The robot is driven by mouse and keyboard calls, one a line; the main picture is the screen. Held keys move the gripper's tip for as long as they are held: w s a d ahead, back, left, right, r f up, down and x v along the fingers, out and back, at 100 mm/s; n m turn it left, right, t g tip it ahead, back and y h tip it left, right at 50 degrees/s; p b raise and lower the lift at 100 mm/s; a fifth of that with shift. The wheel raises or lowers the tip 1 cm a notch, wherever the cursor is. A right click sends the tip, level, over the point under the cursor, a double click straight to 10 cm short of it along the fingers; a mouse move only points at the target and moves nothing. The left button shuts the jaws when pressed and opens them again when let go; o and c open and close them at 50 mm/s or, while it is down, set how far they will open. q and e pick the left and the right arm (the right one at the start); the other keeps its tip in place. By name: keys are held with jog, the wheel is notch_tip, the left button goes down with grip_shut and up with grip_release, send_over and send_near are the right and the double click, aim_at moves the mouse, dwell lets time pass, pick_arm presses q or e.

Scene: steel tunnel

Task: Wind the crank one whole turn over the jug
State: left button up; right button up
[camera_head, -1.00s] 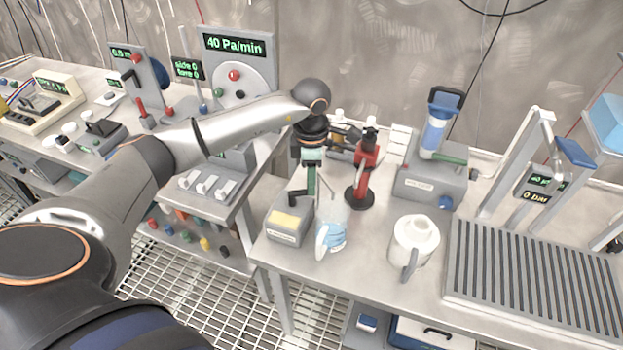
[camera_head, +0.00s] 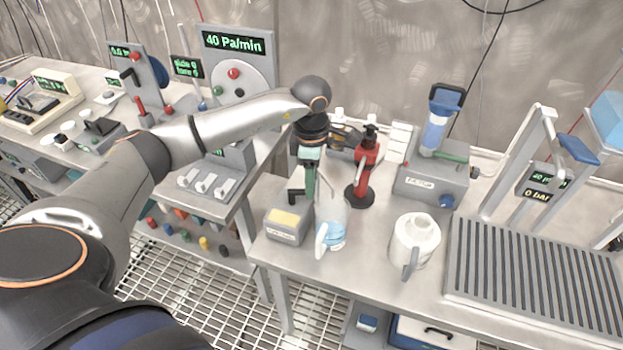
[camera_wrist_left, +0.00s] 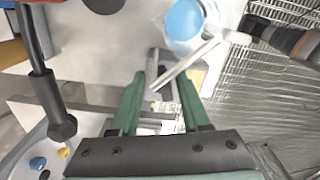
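My left gripper (camera_head: 309,188) points down over the bench beside the clear jug (camera_head: 333,228), which holds blue liquid and has a white handle. In the left wrist view the green fingers (camera_wrist_left: 161,86) stand apart, with no clear grip on anything. The jug (camera_wrist_left: 186,20) is beyond the fingertips. A thin grey rod (camera_wrist_left: 187,66) runs diagonally past the fingertips. A red stand (camera_head: 365,170) with a black base is behind the jug. A black arm ending in a knob (camera_wrist_left: 62,127) shows in the wrist view; I cannot tell whether it is the crank. My right gripper is out of view.
A grey box with a yellow top (camera_head: 287,222) is left of the jug. A white jug (camera_head: 414,240) and a slatted grey tray (camera_head: 535,275) are to the right. A grey unit with a blue cylinder (camera_head: 432,182) stands behind. The front bench strip is bare.

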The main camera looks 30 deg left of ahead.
pick_arm(q)
jog(key=shift+o, duration=0.4)
jog(key=shift+r, duration=0.35)
notch_tip(320, 180, up, 12)
jog(key=b, duration=0.1)
jog(key=shift+f, duration=0.1)
